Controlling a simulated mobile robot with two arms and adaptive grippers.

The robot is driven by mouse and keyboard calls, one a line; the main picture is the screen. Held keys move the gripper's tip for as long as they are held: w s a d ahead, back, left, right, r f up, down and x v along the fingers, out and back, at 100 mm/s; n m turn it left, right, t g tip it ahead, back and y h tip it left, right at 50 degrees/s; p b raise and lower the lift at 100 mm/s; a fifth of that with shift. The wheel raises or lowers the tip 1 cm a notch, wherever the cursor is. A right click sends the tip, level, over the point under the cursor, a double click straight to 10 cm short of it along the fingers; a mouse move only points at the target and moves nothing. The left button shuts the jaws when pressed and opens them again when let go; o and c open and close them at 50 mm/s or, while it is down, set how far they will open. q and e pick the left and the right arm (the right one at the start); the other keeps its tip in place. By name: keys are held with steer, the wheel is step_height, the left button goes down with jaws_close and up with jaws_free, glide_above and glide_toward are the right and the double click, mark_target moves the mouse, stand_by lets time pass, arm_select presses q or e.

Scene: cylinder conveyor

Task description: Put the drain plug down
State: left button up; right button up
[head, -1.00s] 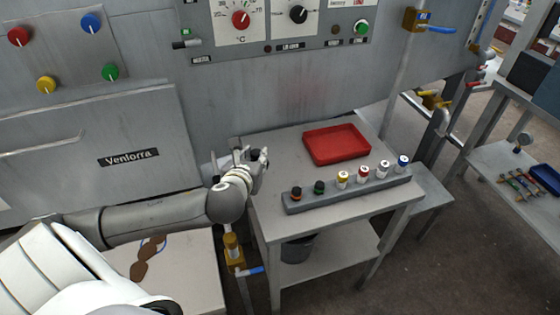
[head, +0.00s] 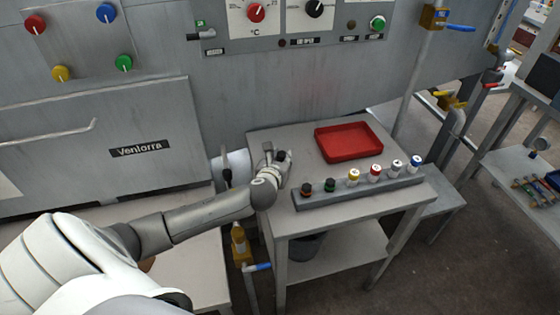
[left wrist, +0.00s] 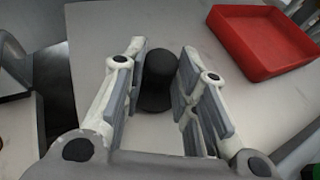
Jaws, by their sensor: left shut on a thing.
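The drain plug is a black, round-topped piece (left wrist: 157,75) between the finger pads in the left wrist view. My left gripper (left wrist: 158,85) is shut on it, with a pad on each side. In the head view the left gripper (head: 273,155) is over the left part of the grey table (head: 300,140), left of the red tray. The plug is small and dark there, partly hidden by the fingers. I cannot tell whether it touches the tabletop. My right gripper is not in view.
The red tray (head: 372,153) lies at the back of the table; it also shows in the left wrist view (left wrist: 285,72). A grey rack (head: 335,196) with several coloured-top cylinders runs along the front. Bare tabletop lies between gripper, tray and rack. A grey machine panel stands behind.

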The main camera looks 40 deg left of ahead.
arm_select(q)
steer(key=shift+f, duration=0.2)
steer(key=shift+f, duration=0.1)
steer(key=o, duration=1)
steer(key=shift+o, duration=0.2)
steer(key=shift+s+r, duration=0.15)
steer(key=shift+r, duration=0.05)
steer(key=v, duration=1.1)
steer(key=shift+s+d+r, duration=0.15)
steer(key=shift+s+d, duration=0.05)
steer(key=shift+s, duration=0.1)
